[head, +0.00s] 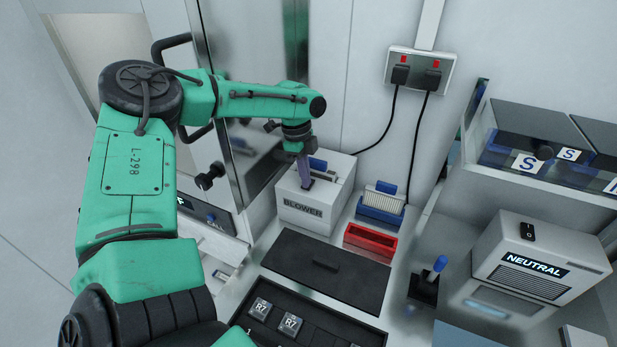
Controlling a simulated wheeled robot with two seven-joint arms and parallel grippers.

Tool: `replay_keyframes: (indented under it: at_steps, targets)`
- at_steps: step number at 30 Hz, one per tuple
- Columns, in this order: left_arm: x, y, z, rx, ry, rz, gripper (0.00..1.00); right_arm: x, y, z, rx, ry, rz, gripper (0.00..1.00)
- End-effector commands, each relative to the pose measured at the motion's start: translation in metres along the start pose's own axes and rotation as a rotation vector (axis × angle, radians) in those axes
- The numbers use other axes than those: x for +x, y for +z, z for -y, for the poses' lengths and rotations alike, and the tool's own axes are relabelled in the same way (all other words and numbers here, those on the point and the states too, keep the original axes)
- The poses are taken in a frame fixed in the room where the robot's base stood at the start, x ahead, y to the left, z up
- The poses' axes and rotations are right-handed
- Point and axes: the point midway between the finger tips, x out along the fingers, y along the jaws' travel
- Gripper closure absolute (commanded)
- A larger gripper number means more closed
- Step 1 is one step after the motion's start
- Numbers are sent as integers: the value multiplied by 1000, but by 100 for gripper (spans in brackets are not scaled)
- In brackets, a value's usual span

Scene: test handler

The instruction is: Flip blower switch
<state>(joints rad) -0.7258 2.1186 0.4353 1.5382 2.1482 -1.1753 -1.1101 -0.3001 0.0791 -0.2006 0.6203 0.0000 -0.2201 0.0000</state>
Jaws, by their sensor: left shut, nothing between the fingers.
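The blower (309,215) is a pale box with "BLOWER" on its front face, at the back of the bench. Its switch is not clearly visible; my left gripper covers part of the box's top. My left gripper (306,184) points down onto the top of the blower, its shut fingers at or just above the surface. I cannot tell whether they touch it. Nothing shows between the fingers. A blue part (318,164) shows just behind the fingers. My right gripper is not in view.
A blue rack (381,207) and a red tray (370,241) stand right of the blower. A dark lidded panel (326,268) lies in front. A box marked "NEUTRAL" (540,258) with a black switch stands at the right. A wall socket (420,70) has two cables hanging down.

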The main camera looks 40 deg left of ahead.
Motion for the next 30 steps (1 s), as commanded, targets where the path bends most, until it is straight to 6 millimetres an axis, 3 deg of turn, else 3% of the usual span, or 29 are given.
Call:
replay_keyframes:
  at_steps: [10, 30]
  targets:
    - [0, 0, -1, -1, 2, 0, 100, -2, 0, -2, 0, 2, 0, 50]
    - [-67, -10, 0, -1, 0, 0, 100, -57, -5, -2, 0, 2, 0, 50]
